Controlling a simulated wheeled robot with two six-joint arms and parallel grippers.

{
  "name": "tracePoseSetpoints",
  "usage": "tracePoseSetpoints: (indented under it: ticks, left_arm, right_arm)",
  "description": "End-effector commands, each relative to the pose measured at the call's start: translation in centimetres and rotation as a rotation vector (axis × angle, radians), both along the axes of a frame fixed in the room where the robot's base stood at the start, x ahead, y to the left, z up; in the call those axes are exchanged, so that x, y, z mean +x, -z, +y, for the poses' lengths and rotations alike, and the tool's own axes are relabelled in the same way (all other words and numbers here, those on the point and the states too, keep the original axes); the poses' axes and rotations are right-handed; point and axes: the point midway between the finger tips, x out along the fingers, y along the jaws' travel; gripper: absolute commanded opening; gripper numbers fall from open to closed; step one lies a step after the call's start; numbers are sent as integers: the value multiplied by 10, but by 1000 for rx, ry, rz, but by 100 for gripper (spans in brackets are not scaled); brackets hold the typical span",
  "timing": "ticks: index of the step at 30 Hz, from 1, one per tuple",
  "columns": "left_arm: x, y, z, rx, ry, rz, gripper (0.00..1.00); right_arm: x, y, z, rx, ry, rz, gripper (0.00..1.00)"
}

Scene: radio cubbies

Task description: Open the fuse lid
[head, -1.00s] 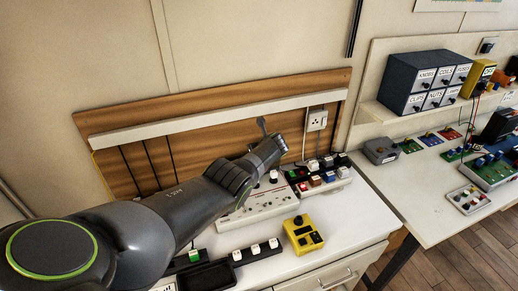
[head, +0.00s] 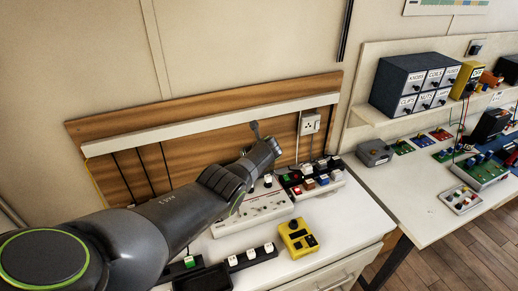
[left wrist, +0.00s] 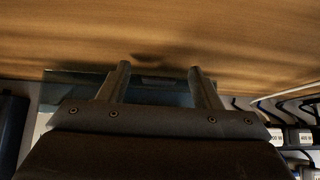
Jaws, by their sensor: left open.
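My left gripper (left wrist: 160,72) is open, its two fingers apart and nothing clearly held between them. In the left wrist view the fingers point at a brown wooden surface close ahead. A dark, glassy, greenish panel (left wrist: 62,77) lies just below and behind the fingers; it may be the fuse lid, but I cannot tell for sure. Whether a finger touches it is unclear. In the head view my left arm reaches over the white bench to the wooden back board (head: 190,155), and its wrist hides what lies behind it. My right gripper is not in view.
A white control panel (head: 262,208), a strip of coloured blocks (head: 318,180) and a yellow box (head: 297,236) stand on the bench. Labelled drawers (head: 418,85) sit on the right shelf. The bench front right is clear.

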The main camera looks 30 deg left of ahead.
Motion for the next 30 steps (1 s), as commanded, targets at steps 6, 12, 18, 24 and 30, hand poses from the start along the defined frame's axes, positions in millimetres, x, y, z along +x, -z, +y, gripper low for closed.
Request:
tracePoseSetpoints:
  ticks: [6, 12, 18, 24, 30]
  left_arm:
    - [-10, -18, -11, -1, 1, 1, 58]
    - [-20, -29, -24, 0, 1, 0, 58]
    - [-31, -41, -37, -2, 0, -2, 58]
    - [-42, -56, -49, -2, 1, -3, 58]
    - [-54, -70, -63, 0, 0, -3, 58]
  right_arm:
    - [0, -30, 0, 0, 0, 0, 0]
    - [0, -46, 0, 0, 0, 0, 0]
    - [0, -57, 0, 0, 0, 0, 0]
    - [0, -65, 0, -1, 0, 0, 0]
    - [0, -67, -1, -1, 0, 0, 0]
